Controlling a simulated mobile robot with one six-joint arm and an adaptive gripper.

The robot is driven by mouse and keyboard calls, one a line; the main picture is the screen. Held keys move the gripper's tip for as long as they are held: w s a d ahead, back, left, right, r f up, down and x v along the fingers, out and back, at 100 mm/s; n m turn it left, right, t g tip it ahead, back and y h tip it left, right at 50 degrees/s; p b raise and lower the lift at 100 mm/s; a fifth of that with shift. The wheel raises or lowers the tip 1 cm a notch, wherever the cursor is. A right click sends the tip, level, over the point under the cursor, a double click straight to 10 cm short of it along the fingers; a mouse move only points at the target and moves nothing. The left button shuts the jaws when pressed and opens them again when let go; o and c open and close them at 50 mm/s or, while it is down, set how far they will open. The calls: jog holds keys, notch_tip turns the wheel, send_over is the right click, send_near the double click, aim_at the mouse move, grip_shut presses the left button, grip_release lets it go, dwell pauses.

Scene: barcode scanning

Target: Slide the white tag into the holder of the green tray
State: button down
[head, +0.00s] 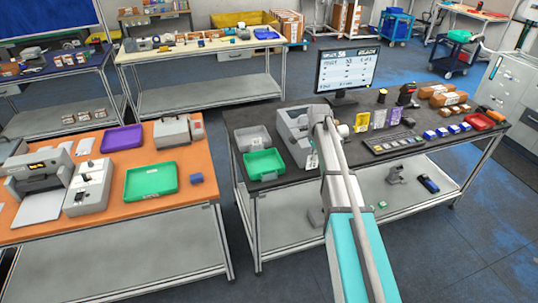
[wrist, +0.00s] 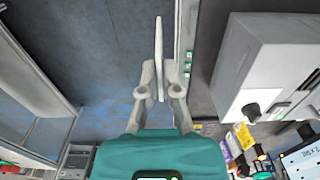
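In the wrist view my gripper (wrist: 160,75) is closed around a thin white tag (wrist: 159,45), seen nearly edge-on and sticking out past the fingertips. In the head view a green tray (head: 264,163) lies on the black table, left of my arm's far end. A second green tray (head: 150,181) lies on the orange table. Which of the two has the tag holder is too small to tell. My fingers are not clear in the head view, where my arm covers the area. Neither green tray shows clearly in the wrist view.
A grey machine (head: 293,125) stands on the black table beside my arm; a grey tray (head: 252,138) lies behind the green one. A monitor (head: 346,72) and several small boxes stand farther right. A purple tray (head: 122,138) is on the orange table. Floor separates the tables.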

aim_at(312, 166)
jog(key=shift+s+f+b, duration=0.15)
jog(key=shift+f+b, duration=1.1)
jog(key=shift+f, duration=0.15)
jog(key=shift+s+f+b, duration=0.15)
jog(key=shift+f+b, duration=1.05)
jog(key=shift+f, duration=0.15)
jog(key=shift+a, duration=0.15)
